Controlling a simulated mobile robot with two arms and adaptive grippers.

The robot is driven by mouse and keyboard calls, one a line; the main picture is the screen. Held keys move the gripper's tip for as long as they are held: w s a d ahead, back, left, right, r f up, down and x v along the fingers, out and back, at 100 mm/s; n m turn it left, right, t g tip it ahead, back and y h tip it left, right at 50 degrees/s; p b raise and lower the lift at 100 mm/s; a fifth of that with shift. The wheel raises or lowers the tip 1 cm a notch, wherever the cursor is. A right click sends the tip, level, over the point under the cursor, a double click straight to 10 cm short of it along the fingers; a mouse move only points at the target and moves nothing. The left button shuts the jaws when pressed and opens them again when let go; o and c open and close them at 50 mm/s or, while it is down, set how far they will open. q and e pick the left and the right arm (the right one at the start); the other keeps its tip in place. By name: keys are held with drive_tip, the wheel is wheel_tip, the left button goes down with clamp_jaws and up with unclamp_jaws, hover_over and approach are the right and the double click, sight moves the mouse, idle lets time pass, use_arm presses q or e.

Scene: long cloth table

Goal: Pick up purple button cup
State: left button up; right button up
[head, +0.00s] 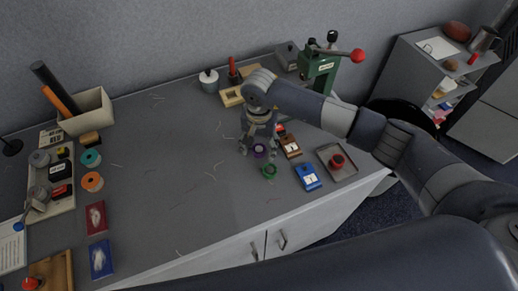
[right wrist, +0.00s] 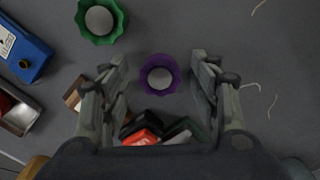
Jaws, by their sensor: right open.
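The purple button cup (head: 260,151) is a small scalloped cup with a pale grey centre, standing on the grey cloth table. In the right wrist view the purple cup (right wrist: 160,74) lies between the two open fingers, with a gap on each side. My right gripper (head: 256,147) points down just above and around it, open and empty; it also shows in the right wrist view (right wrist: 162,72). My left gripper is not clearly seen in the head view.
A green scalloped cup (head: 268,171) stands close by the purple one. A blue box (head: 307,177), a brown box (head: 290,147) and a grey tray (head: 337,164) with a red item lie to the right. The table's middle left is mostly clear.

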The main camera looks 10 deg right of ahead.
sight(259, 149)
drive_tip(key=c, duration=1.1)
drive_tip(key=shift+o, duration=0.2)
drive_tip(key=shift+r, duration=0.1)
drive_tip(key=shift+r, duration=0.35)
wheel_tip(259, 149, up, 2)
drive_tip(key=shift+w+r+b, duration=0.1)
drive_tip(key=shift+r+b, duration=0.15)
drive_tip(key=shift+b, duration=0.65)
drive_tip(key=s+d+b, duration=0.1)
drive_tip(key=s+d, duration=0.2)
drive_tip(key=s, duration=0.1)
drive_tip(key=s+d+r+b, duration=0.1)
drive_tip(key=s+d, duration=0.2)
drive_tip(key=s, duration=0.1)
drive_tip(key=s+d+b, duration=0.2)
drive_tip(key=s+d, duration=0.1)
drive_tip(key=s, duration=0.2)
drive_tip(key=shift+d+r, duration=0.3)
drive_tip(key=shift+r, duration=0.05)
